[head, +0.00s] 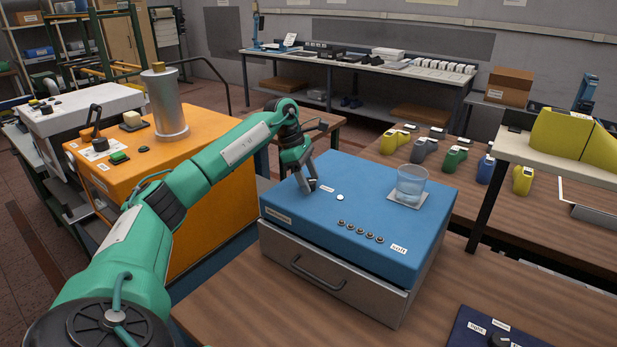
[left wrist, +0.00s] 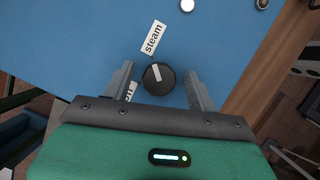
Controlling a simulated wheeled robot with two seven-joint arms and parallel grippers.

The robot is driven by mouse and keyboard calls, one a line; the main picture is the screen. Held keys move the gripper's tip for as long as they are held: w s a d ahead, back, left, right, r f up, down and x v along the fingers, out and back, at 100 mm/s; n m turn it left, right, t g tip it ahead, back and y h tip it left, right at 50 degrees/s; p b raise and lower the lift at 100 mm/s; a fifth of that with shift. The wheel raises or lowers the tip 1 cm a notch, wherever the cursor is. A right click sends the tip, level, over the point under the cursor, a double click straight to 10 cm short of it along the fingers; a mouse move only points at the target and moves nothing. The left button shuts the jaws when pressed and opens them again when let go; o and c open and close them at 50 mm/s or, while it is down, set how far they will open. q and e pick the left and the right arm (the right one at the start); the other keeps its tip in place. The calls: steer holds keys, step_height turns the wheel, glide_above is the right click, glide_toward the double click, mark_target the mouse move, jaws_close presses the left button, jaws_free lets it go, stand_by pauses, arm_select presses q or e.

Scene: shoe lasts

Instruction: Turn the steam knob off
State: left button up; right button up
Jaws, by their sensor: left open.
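The steam knob (left wrist: 158,78) is a round black knob with a white pointer mark, on top of the blue box (head: 350,210). In the left wrist view a label reading "steam" (left wrist: 153,38) lies just beyond it. Another label (left wrist: 131,92) is partly hidden by the left finger. My left gripper (left wrist: 160,84) is open, with one finger on each side of the knob and visible gaps between. In the head view my left gripper (head: 312,184) points down at the box top and hides most of the knob. My right gripper is not in view.
A white round button (head: 340,197), a row of small brass knobs (head: 361,231) and a glass beaker (head: 411,183) are on the blue box. An orange machine (head: 190,180) with a metal cylinder stands to the left. Coloured shoe lasts (head: 455,158) stand on the table behind.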

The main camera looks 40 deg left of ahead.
arm_select(q)
steer(key=shift+c, duration=0.2)
steer(key=c, duration=1)
steer(key=shift+o, duration=0.2)
